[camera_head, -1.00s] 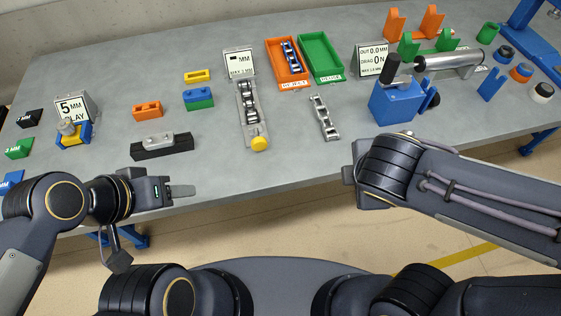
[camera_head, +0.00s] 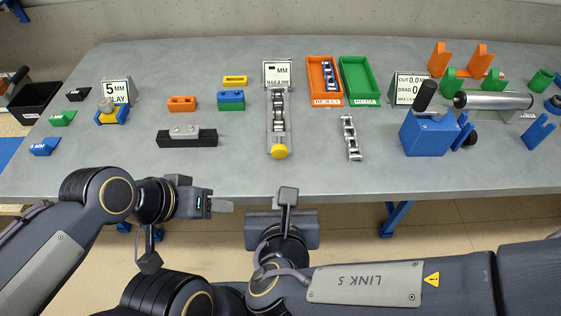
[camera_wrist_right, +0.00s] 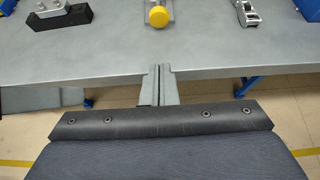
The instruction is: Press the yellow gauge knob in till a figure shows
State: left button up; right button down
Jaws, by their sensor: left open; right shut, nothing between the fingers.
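The yellow gauge knob (camera_head: 279,151) sits at the near end of the grey gauge (camera_head: 269,125), and also shows at the top of the right wrist view (camera_wrist_right: 158,16). A chain piece lies in the gauge. The gauge's sign (camera_head: 277,74) shows a small dark mark before "MM" and no figure I can read. My right gripper (camera_head: 288,197) is shut and empty, nearer to me than the knob and apart from it. Its fingers (camera_wrist_right: 160,84) point toward the table edge below the knob. My left gripper (camera_head: 223,206) is open and empty by the front edge, left of the right gripper.
A black block with a grey piece (camera_head: 187,137) lies left of the gauge. A loose chain piece (camera_head: 350,138) lies to its right. Behind are an orange tray (camera_head: 312,77) and a green tray (camera_head: 375,92). A blue crank unit (camera_head: 429,133) stands farther right. The front strip is clear.

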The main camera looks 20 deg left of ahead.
send_near(279, 156)
jog(key=f, duration=0.1)
jog(key=w+f+b, duration=0.1)
jog(key=f, duration=0.1)
jog(key=shift+a, duration=0.1)
jog(key=w, duration=0.1)
jog(key=w+a, duration=0.1)
jog(key=w, duration=0.1)
jog(key=shift+w+p, duration=0.2)
jog(key=shift+p, duration=0.2)
jog(key=shift+w+a+f, duration=0.1)
jog(key=shift+w+a, duration=0.05)
jog(key=shift+w, duration=0.3)
